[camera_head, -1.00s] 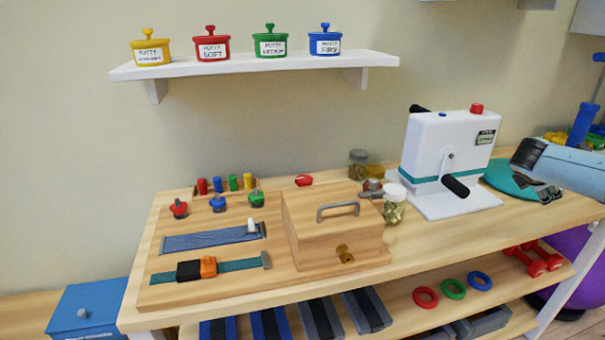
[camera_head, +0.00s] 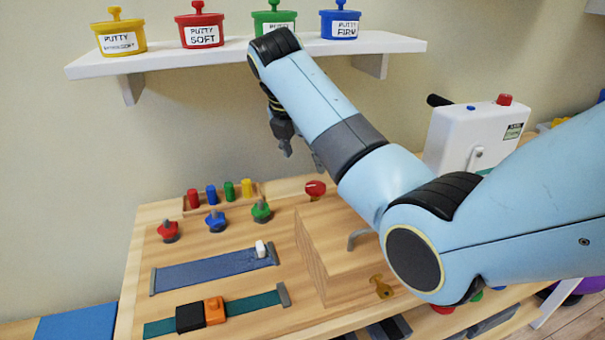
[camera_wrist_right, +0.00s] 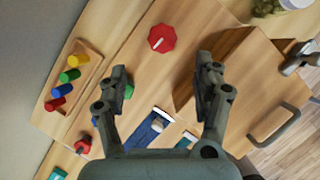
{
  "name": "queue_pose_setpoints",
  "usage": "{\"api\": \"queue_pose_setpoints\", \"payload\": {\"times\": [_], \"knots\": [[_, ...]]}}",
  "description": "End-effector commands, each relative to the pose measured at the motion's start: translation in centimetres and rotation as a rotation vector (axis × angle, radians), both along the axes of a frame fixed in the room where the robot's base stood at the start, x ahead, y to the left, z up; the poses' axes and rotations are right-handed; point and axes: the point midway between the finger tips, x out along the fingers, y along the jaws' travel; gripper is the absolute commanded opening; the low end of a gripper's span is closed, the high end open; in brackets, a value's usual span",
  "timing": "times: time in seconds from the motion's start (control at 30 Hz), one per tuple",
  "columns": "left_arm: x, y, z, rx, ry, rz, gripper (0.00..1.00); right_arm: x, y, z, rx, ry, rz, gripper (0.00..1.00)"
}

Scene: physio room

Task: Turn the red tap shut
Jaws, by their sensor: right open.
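The red tap (camera_head: 315,188) is a red knob with a white pointer mark, at the back of the wooden board beside the wooden box. In the right wrist view the tap (camera_wrist_right: 162,38) lies ahead of the fingertips, roughly between their lines, with its pointer slanting. My right gripper (camera_head: 301,155) is open and empty, above and slightly left of the tap in the head view, apart from it. In the right wrist view its fingers (camera_wrist_right: 164,72) are spread wide with nothing between them. My left gripper is in neither view now.
The wooden box (camera_head: 335,255) with a handle stands close to the tap. Coloured pegs (camera_head: 219,193) and star knobs (camera_head: 215,221) are to the left. The putty shelf (camera_head: 205,62) hangs above. My right arm hides part of the white machine (camera_head: 465,140).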

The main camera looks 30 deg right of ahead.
Motion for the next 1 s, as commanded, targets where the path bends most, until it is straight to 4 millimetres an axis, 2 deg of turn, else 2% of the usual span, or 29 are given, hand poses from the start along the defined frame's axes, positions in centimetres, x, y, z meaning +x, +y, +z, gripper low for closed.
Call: {"api": "queue_pose_setpoints", "payload": {"times": [0.2, 0.33, 0.47, 0.7, 0.97, 1.0], "knots": [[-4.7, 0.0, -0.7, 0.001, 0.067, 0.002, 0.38, 0.4, -1.2, -3.3, -0.002, 0.005, -0.002, 0.68], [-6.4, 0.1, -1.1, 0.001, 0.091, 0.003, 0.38, 0.9, -2.1, -5.8, 0.000, 0.005, -0.001, 0.68], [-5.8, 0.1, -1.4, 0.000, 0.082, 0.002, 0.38, 1.3, -2.9, -7.9, -0.001, 0.003, -0.002, 0.68], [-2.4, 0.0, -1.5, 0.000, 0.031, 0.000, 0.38, 1.7, -3.6, -9.7, 0.001, 0.001, -0.001, 0.68], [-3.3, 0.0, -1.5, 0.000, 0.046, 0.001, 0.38, 1.7, -3.6, -9.8, 0.000, 0.000, -0.001, 0.68], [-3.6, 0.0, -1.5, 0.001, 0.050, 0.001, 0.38, 1.7, -3.6, -9.8, 0.000, 0.000, -0.001, 0.64]]}}
